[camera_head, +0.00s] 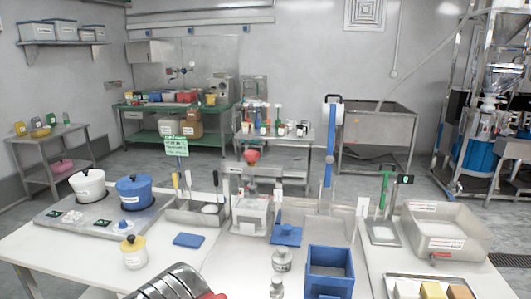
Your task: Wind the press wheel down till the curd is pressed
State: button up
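I cannot make out a press wheel or curd for certain. A white boxy device (251,216) stands mid-table, with a red cup-shaped part (251,156) above it in the picture; I cannot tell if they are joined. A tall blue upright (329,160) with a white and black top rises right of it. An open blue box (330,272) stands at the front, apart from the white device. My gripper's fingers do not show. A ribbed silver and black part with a red edge shows at the bottom edge; I cannot tell whether it is mine.
A blue pot (134,191) and a white pot (88,185) stand on a grey hob unit at left. A yellow-lidded jar (133,252) stands in front. A blue pad (188,240) lies flat nearby. Some white tabletop is bare at front left.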

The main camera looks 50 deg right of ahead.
aim_at(251, 155)
jog(key=u, duration=0.05)
jog(key=i, duration=1)
jog(key=z, duration=0.05)
